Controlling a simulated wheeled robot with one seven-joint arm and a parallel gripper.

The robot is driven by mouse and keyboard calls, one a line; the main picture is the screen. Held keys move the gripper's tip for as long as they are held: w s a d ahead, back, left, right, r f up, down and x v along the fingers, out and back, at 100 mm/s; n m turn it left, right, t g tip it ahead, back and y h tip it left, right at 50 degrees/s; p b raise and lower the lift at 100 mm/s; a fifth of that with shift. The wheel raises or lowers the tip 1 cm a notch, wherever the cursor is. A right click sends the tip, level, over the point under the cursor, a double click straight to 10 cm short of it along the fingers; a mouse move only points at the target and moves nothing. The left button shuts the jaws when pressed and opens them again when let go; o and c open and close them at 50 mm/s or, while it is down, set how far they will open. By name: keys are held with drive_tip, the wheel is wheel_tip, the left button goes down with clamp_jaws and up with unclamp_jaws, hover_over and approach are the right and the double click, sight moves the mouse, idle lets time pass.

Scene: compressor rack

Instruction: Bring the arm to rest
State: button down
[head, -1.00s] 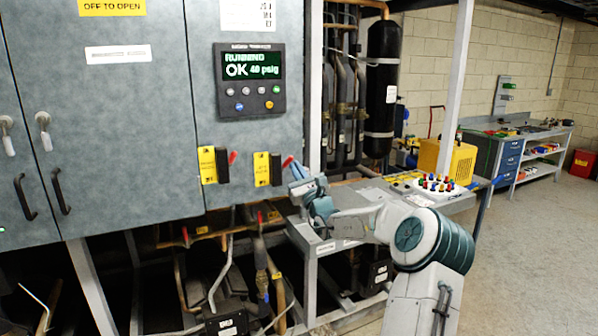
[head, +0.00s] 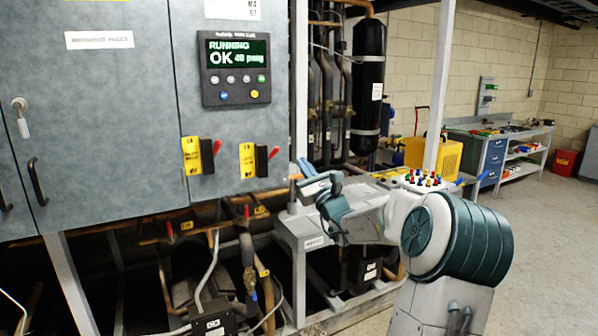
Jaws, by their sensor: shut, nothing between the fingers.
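My gripper (head: 302,168) is at the end of my folded arm, right of the middle in the head view. Its blue fingers point up and to the left, close together and empty. It hangs in front of the grey cabinet's (head: 110,120) right side, just right of the yellow-labelled black switches, and above a grey bench (head: 308,228). I cannot tell whether it touches anything. The display panel (head: 237,68) on the cabinet reads RUNNING, OK and 40 psig.
Two black switches with red levers, the left one (head: 206,156) and the right one (head: 262,160), stick out near my gripper. Pipes and valves (head: 248,275) fill the space below the cabinet. A button box (head: 420,182) stands behind my arm. The floor (head: 540,240) at right is clear.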

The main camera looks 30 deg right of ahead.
drive_tip(key=shift+s, duration=0.25)
idle(0.4)
drive_tip(key=a+f+n+g+y, duration=0.25)
drive_tip(key=a+n+y, duration=0.3)
drive_tip(key=a, duration=0.45)
drive_tip(key=a+f+n+g+y, duration=0.2)
drive_tip(key=a+n+g+y, duration=0.3)
drive_tip(key=a, duration=0.5)
drive_tip(key=s+a+f+n+g, duration=0.3)
drive_tip(key=s+a+n, duration=0.1)
drive_tip(key=a, duration=0.2)
drive_tip(key=s+a+f+n+g, duration=0.3)
drive_tip(key=a+n, duration=0.2)
drive_tip(key=a, duration=0.1)
drive_tip(key=s+a+f+n+g+h, duration=0.2)
drive_tip(key=s+f+n+g, duration=0.1)
drive_tip(key=s, duration=0.4)
drive_tip(key=s+a+f+n+g+h, duration=0.2)
drive_tip(key=s+f+n, duration=0.1)
drive_tip(key=s, duration=0.3)
drive_tip(key=s+d+f+n+h, duration=0.2)
drive_tip(key=s+d+n+h, duration=0.1)
drive_tip(key=s, duration=0.3)
drive_tip(key=s+d+f+n+g+h, duration=0.1)
drive_tip(key=s+d+f+n+h, duration=0.1)
drive_tip(key=s, duration=0.5)
drive_tip(key=d+n+h, duration=0.1)
drive_tip(key=d+n, duration=0.1)
drive_tip(key=n, duration=0.1)
drive_tip(key=shift+s, duration=0.25)
